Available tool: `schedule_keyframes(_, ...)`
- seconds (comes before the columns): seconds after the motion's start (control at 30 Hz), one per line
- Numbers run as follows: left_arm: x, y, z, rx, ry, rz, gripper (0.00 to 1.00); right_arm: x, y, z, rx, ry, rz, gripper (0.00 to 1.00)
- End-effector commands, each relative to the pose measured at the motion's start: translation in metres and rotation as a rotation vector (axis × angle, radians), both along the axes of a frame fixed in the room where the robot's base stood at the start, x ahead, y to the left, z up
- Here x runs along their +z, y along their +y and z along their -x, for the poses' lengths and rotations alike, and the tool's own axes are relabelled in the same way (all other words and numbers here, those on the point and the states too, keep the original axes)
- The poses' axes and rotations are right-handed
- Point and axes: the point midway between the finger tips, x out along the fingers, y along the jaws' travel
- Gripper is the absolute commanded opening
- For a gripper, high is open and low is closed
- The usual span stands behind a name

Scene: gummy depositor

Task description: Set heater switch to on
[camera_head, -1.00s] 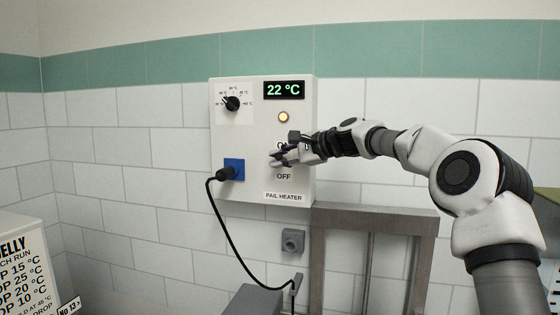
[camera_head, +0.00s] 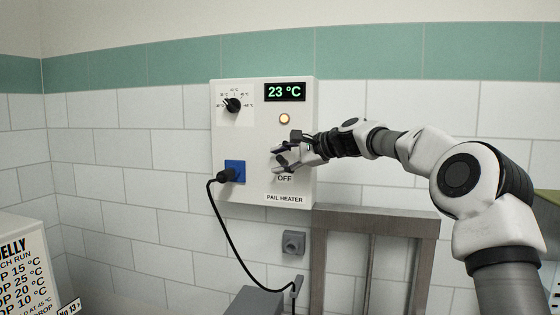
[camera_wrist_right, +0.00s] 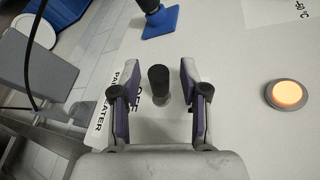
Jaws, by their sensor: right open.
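The pail heater panel (camera_head: 250,185) is a white wall box with a lit green display (camera_head: 285,92) reading 23 °C. Its round indicator lamp (camera_head: 284,119) glows orange, and shows in the right wrist view (camera_wrist_right: 287,94). My right gripper (camera_head: 280,158) is open at the panel, just above the OFF label (camera_head: 284,179). In the right wrist view, the black-tipped heater switch (camera_wrist_right: 159,80) stands between the open fingers (camera_wrist_right: 160,90), with space visible on both sides. The gripper mostly hides the switch in the head view, and I cannot tell its setting. My left gripper is out of view.
A black dial (camera_head: 232,105) is at the panel's upper left. A black plug sits in a blue socket (camera_head: 236,166), its cable (camera_head: 230,235) hanging below. A grey metal frame (camera_head: 375,215) stands below right. A sign (camera_head: 22,262) is at far left.

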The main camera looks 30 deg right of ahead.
Motion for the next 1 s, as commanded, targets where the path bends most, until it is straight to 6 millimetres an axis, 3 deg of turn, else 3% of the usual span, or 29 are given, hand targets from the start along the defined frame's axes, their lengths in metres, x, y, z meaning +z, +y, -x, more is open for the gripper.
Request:
schedule_keyframes(0.5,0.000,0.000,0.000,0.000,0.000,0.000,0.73,0.036,-0.041,0.093,0.002,-0.002,-0.002,0.44)
schedule_keyframes(1.0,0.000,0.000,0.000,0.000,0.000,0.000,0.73,0.038,-0.044,0.099,0.000,0.000,0.000,0.44)
